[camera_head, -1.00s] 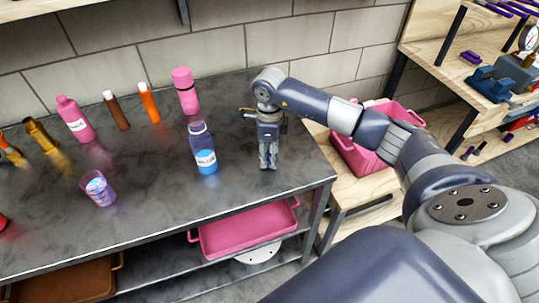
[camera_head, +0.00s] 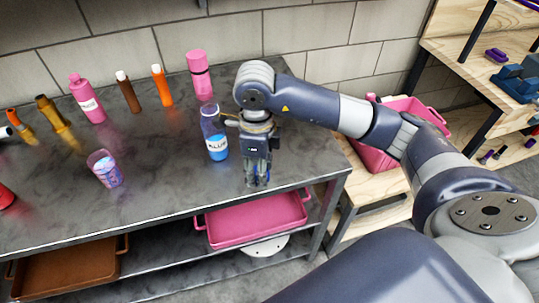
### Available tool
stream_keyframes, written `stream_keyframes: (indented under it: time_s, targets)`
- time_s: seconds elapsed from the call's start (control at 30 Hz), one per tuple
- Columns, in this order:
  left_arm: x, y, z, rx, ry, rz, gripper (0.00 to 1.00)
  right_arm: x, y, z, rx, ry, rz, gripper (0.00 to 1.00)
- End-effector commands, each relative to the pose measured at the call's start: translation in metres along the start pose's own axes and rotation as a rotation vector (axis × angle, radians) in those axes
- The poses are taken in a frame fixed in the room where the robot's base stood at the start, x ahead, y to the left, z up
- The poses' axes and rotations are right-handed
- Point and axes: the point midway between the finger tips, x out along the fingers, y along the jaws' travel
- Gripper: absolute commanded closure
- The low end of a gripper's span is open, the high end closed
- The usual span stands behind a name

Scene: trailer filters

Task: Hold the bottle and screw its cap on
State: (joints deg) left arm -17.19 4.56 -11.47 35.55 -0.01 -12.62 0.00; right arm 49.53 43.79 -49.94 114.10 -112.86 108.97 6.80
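A translucent blue bottle (camera_head: 215,137) with a white label reading something like "BLUE" stands upright on the dark table. No separate cap can be made out on its top. My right gripper (camera_head: 257,184) points down, close to the right of the bottle and nearer the table's front edge. Its fingertips are near the tabletop; a bluish tint shows around them, but whether they hold anything is unclear. The gripper's wrist partly overlaps the space beside the bottle without visibly touching it. My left gripper is not in view.
The dark table (camera_head: 150,195) also holds a pink bottle (camera_head: 199,75), an orange bottle (camera_head: 161,86), a brown bottle (camera_head: 128,92), another pink bottle (camera_head: 86,98) and a cup (camera_head: 105,170). Pink (camera_head: 255,222) and brown (camera_head: 65,275) trays sit below. A tiled wall is behind.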

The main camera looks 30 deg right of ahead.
Motion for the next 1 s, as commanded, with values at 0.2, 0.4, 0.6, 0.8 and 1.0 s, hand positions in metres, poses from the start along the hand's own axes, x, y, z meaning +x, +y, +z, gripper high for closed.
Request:
stream_keyframes:
  time_s: [0.2,0.4,0.6,0.8,1.0]
  targets:
    - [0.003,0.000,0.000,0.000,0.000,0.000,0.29,-0.002,0.014,0.004,0.000,-0.001,-0.001,0.71]
    - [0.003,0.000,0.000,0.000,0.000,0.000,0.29,-0.002,0.015,0.004,0.001,-0.001,-0.001,0.71]
    - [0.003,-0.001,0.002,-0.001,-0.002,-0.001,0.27,-0.002,0.015,0.004,-0.002,-0.001,-0.001,0.71]
    - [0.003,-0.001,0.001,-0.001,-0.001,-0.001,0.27,-0.005,0.017,0.003,-0.132,-0.003,-0.003,0.71]
    - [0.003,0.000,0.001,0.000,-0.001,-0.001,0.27,-0.011,0.025,-0.002,-0.485,-0.005,-0.003,0.71]
